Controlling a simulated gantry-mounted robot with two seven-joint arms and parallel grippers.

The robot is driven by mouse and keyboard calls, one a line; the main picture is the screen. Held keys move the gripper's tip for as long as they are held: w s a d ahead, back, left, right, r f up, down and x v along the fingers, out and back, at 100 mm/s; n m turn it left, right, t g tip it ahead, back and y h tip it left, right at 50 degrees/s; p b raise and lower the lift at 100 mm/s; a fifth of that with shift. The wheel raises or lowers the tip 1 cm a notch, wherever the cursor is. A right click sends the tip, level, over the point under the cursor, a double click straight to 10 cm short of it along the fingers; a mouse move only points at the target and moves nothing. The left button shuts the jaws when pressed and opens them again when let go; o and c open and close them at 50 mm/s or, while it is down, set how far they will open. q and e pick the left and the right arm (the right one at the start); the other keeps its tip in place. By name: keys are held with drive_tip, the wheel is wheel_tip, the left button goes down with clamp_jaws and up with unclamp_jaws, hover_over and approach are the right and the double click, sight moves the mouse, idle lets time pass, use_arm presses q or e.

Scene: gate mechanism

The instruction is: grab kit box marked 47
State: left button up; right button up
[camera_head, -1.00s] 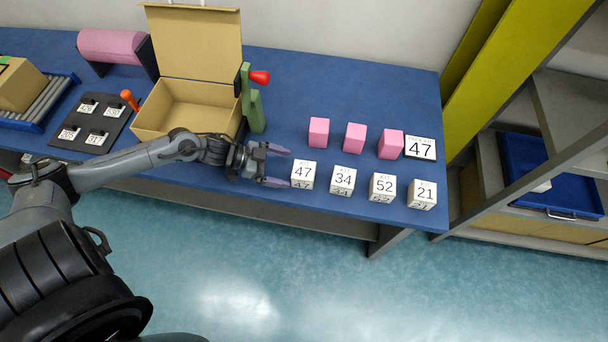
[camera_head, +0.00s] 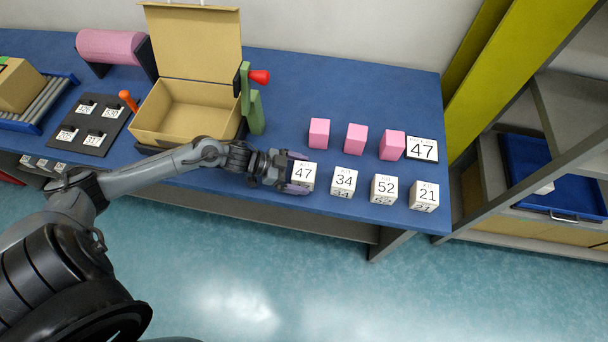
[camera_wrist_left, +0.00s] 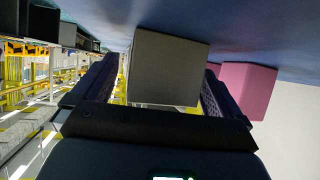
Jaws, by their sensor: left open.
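The white kit box marked 47 (camera_head: 303,174) stands at the left end of a row of kit boxes near the table's front edge. My left gripper (camera_head: 297,174) is open, with its fingers on either side of this box. In the left wrist view the box (camera_wrist_left: 168,68) shows as a plain face between the two spread fingers (camera_wrist_left: 158,92). A small gap shows beside the right finger there; contact cannot be told. My right gripper is not in view.
Kit boxes 34 (camera_head: 344,180), 52 (camera_head: 383,188) and 21 (camera_head: 424,195) stand to the right. Pink blocks (camera_head: 356,138) and a sign reading 47 (camera_head: 422,149) stand behind. An open cardboard box (camera_head: 188,112) and a green post with a red knob (camera_head: 256,108) are at the left.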

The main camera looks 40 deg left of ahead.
use_arm(q)
drive_tip(key=shift+c, duration=0.2)
drive_tip(key=c, duration=1.2)
drive_tip(key=shift+r, duration=0.15)
